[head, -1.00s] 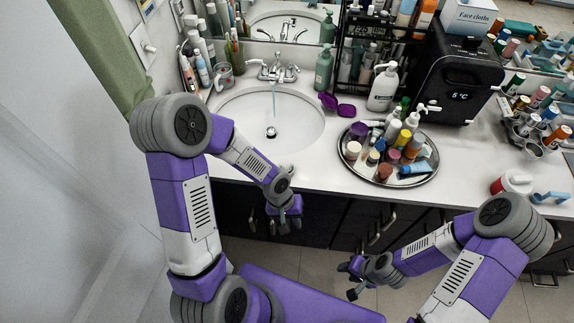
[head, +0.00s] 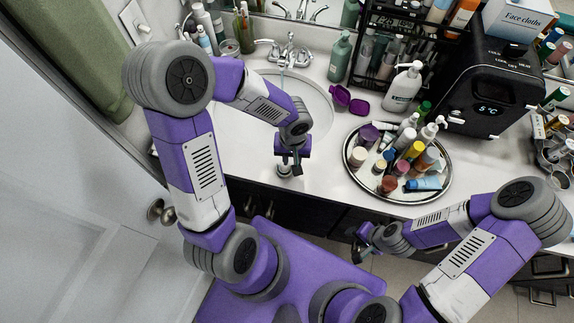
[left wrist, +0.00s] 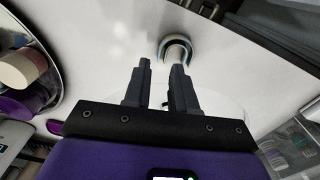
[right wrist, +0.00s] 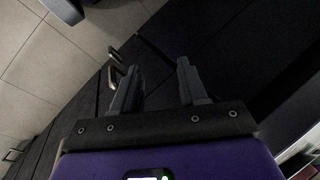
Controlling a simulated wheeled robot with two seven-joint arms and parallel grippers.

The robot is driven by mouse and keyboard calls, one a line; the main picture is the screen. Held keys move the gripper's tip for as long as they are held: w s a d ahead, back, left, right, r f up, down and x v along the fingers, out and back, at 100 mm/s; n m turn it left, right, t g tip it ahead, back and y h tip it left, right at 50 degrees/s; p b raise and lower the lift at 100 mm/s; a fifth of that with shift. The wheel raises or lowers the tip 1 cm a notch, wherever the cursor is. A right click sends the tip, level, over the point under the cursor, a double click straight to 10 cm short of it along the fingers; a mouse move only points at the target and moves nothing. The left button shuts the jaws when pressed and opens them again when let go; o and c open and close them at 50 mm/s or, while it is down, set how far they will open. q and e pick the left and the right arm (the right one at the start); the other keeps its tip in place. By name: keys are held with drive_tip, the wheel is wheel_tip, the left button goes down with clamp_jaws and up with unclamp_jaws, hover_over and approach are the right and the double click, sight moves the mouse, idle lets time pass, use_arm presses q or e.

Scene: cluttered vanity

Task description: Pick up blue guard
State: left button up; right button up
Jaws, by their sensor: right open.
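A small U-shaped, pale blue-grey piece (left wrist: 176,42), which may be the blue guard, lies on the white counter near its front edge. In the head view a small pale round shape (head: 284,170) shows there, below my left gripper (head: 290,163). In the left wrist view my left gripper (left wrist: 160,65) has its fingers partly apart, with nothing clearly between them. Its right fingertip overlaps the U shape; I cannot tell whether they touch. My right gripper (head: 362,243) is open and empty in front of the cabinets; its fingers (right wrist: 155,75) show wide apart in the right wrist view.
A round mirrored tray (head: 405,196) of bottles and jars stands right of my left gripper. The sink (head: 318,98) is behind it, with a purple open case (head: 350,101) and a pump bottle (head: 404,90) nearby. Counter left of the gripper is clear.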

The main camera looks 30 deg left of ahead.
use_arm(q)
drive_tip(key=f+b, duration=0.1)
drive_tip(key=f, duration=0.4)
drive_tip(key=shift+a+f, duration=0.2)
clamp_jaws()
